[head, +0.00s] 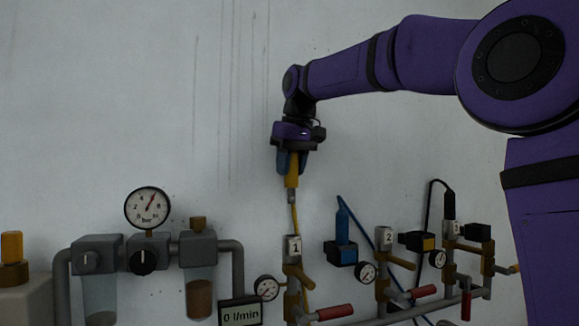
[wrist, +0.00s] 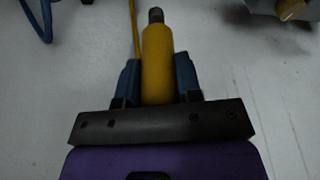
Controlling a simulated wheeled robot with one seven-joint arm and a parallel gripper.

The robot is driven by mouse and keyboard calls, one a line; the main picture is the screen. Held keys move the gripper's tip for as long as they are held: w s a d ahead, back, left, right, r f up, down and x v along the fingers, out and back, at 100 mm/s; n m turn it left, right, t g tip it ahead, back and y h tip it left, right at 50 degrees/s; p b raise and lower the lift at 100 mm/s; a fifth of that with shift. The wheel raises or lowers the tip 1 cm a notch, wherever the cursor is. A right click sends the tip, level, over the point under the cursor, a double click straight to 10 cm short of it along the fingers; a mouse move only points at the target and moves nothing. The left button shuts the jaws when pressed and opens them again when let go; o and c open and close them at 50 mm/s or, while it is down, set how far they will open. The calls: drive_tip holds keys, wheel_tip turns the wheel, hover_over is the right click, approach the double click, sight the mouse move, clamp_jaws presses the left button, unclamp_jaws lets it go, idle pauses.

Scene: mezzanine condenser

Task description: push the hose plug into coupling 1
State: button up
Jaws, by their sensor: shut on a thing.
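My gripper (head: 291,165) is shut on the yellow hose plug (head: 292,172), with its metal tip pointing down in the head view. In the wrist view the plug (wrist: 157,62) sits between the blue fingers of my gripper (wrist: 158,80), its dark metal tip beyond them. A thin yellow hose (head: 295,219) shows beside the plug and runs down. Coupling 1 (head: 292,262), a brass fitting with a white tag "1", stands below the plug in the head view. The plug's tip is apart from it, with a clear gap.
Coupling 2 (head: 384,262) and coupling 3 (head: 449,235) stand to the right, with a blue plug (head: 342,226) in a holder between 1 and 2. Gauges, red-handled valves and a flow display (head: 240,313) crowd the lower area. The wall above is clear.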

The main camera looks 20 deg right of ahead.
sight(292, 187)
drive_tip(key=shift+s+f, duration=0.1)
drive_tip(key=shift+f, duration=2.8)
drive_tip(key=shift+f, duration=2.35)
drive_tip(key=o, duration=1)
drive_tip(key=shift+r, duration=0.1)
drive_tip(key=v, duration=1)
drive_tip(key=shift+s+r, duration=0.25)
